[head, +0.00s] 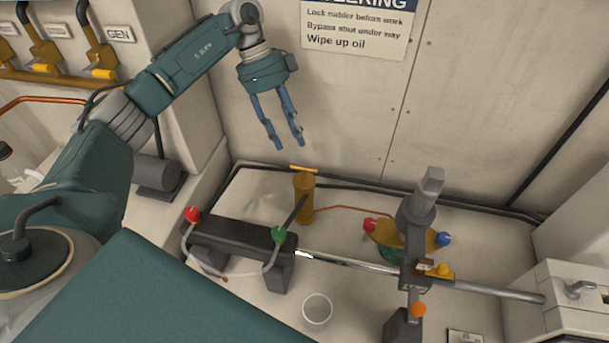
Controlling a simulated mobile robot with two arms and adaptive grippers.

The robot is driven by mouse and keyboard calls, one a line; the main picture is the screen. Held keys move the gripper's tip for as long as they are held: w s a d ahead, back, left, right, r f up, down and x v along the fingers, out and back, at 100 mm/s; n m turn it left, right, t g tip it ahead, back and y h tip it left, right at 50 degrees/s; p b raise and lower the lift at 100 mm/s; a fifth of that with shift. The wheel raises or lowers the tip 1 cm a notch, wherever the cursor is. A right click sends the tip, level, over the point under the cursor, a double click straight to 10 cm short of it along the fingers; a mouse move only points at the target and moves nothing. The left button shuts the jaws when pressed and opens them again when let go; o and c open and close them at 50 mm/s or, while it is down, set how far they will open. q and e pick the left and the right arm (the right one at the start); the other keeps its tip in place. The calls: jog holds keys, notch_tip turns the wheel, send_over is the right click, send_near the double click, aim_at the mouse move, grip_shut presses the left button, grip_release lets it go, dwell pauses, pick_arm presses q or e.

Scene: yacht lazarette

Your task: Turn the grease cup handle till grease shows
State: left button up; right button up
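The likely grease cup is an upright brass cylinder (304,200) with a thin yellow crossbar handle (305,169) on top. It stands on the pale ledge near the back wall, and a copper pipe runs right from its foot. No grease can be made out. My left gripper (288,145) hangs above and slightly left of the handle in the picture. Its two blue fingers point down, apart and empty, and do not appear to touch the handle. My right gripper is not in view.
A dark cylinder (235,242) with red and green knobs lies front left of the cup. A shiny rod (345,260) runs right to a grey upright arm (421,205). A white cup (317,308) stands in front. A steering sign (355,28) hangs behind.

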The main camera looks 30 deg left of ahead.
aim_at(303, 167)
pick_arm(q)
jog(key=p+x, duration=0.3)
jog(key=x, duration=0.6)
jog(key=shift+s+d+f, duration=0.1)
jog(key=shift+d+f, duration=0.05)
jog(key=shift+f, duration=0.15)
jog(key=shift+d+f, duration=0.2)
jog(key=shift+f, duration=0.35)
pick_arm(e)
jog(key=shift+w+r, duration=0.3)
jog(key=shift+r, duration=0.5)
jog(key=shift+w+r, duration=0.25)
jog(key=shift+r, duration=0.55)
pick_arm(q)
grip_shut()
